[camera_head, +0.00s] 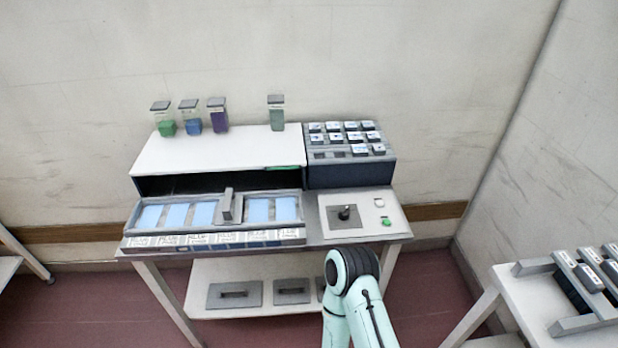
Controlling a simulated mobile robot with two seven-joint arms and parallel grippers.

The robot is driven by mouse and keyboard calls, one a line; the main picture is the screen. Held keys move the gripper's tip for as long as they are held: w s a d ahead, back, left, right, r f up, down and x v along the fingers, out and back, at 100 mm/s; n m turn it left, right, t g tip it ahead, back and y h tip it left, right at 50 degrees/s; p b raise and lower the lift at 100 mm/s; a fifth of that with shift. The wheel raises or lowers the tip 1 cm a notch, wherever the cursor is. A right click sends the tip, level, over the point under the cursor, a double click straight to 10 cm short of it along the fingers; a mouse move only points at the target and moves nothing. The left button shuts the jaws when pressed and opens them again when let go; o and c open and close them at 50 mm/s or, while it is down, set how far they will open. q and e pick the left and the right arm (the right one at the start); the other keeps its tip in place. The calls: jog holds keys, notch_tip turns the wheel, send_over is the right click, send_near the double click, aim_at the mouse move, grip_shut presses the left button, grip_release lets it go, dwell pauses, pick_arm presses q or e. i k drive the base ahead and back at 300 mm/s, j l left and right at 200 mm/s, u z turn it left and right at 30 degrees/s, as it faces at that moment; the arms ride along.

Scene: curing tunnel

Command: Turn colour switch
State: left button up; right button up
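A small black knob (344,213) stands up from a dark grey square plate on the light control panel (391,226) at the right end of the table. It looks like the colour switch, though no label on it can be read. A green button (386,222) and a small pale round part (379,203) are to its right. One of my teal arms rises from the bottom, its dark joint just in front of the panel. Neither gripper shows, and I see nothing touching the knob.
A long tray (140,240) with several blue panels and a grey upright block (229,205) lies left of the panel. Behind are a white housing (215,153) with several jars on top and a dark rack (350,175). Another table (520,290) stands at right.

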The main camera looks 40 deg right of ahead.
aim_at(344, 214)
jog(key=z, duration=1.75)
